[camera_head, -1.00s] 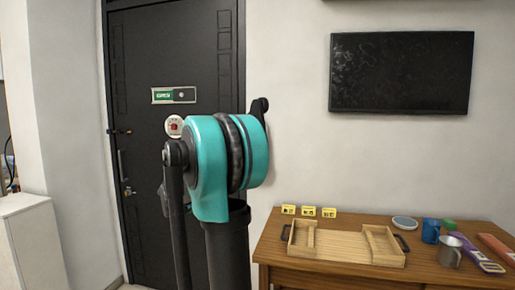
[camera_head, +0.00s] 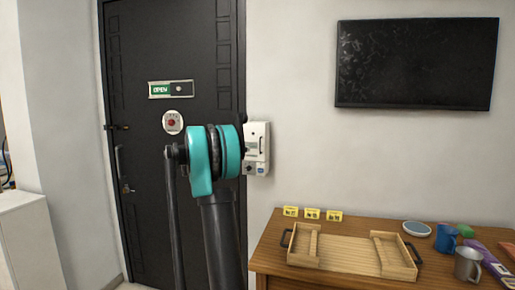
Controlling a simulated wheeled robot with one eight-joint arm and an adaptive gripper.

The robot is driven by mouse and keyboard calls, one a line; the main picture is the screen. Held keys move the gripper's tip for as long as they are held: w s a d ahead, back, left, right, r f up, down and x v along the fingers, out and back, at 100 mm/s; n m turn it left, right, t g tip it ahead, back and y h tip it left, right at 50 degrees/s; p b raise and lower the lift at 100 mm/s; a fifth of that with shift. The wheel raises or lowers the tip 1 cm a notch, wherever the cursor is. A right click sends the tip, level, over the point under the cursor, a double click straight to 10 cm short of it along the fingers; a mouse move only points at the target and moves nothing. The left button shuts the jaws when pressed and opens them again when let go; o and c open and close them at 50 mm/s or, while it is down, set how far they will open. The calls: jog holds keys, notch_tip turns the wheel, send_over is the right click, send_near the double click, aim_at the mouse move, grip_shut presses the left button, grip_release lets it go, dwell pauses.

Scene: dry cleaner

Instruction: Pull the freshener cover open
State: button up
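A white wall-mounted box, apparently the freshener (camera_head: 258,135), hangs on the wall just right of the dark door. Its front has a slim dark vertical handle-like mark, with small dark controls or marks at the bottom. The front looks closed, though its left part is hidden behind my teal arm joint. My arm stands in front of the door and overlaps the box's left edge in the picture. My gripper is not visible, so its distance from the cover cannot be told.
A wooden table (camera_head: 268,262) at lower right bears a wooden tray (camera_head: 340,254), yellow tags (camera_head: 312,214), a blue mug (camera_head: 446,238), a metal mug (camera_head: 467,265) and a round dish (camera_head: 416,228). A black screen (camera_head: 418,63) hangs above. A white cabinet (camera_head: 25,240) stands left.

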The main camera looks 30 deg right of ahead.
aim_at(258, 146)
jog(key=d, duration=0.6)
jog(key=w+d, duration=0.1)
jog(key=d, duration=0.2)
jog(key=shift+d, duration=0.35)
grip_shut()
